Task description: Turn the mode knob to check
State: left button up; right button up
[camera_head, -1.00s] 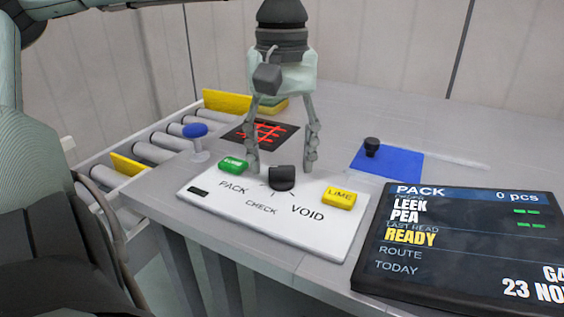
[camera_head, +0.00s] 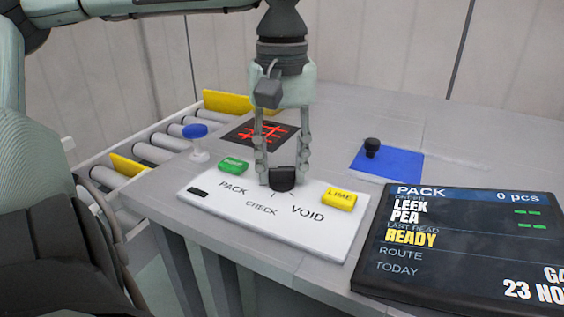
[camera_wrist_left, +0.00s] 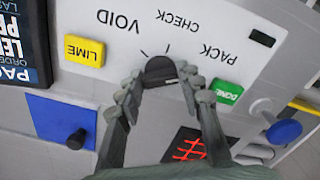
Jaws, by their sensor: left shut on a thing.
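The black mode knob (camera_head: 283,181) stands on a white panel (camera_head: 330,230) marked PACK, CHECK and VOID. My left gripper (camera_head: 282,182) points down over the panel, its fingers closed in on either side of the knob. In the left wrist view the fingertips (camera_wrist_left: 160,88) hold the sides of the knob (camera_wrist_left: 160,69). Tick lines show on the panel beside it. I cannot clearly tell which label the knob points at. My right gripper is out of view.
A green button (camera_head: 233,165) and a yellow LIME button (camera_head: 340,200) flank the knob. A dark display (camera_head: 470,290) stands at the right. A blue mat (camera_head: 400,165) bears a black knobbed piece (camera_head: 372,147). A blue-topped post (camera_head: 195,131) and rollers lie left.

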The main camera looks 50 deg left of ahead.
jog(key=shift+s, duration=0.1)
pick_arm(q)
jog(key=shift+n, duration=0.5)
jog(key=shift+n+b, duration=0.55)
jog(key=shift+n, duration=0.05)
jog(key=n+b, duration=0.1)
jog(key=n, duration=0.1)
jog(key=shift+n, duration=0.3)
jog(key=n+b, duration=0.1)
jog(key=n, duration=0.1)
jog(key=shift+w+n, duration=0.1)
jog(key=shift+n, duration=0.3)
jog(key=n+b, duration=0.1)
jog(key=n, duration=0.2)
jog(key=shift+n, duration=0.6)
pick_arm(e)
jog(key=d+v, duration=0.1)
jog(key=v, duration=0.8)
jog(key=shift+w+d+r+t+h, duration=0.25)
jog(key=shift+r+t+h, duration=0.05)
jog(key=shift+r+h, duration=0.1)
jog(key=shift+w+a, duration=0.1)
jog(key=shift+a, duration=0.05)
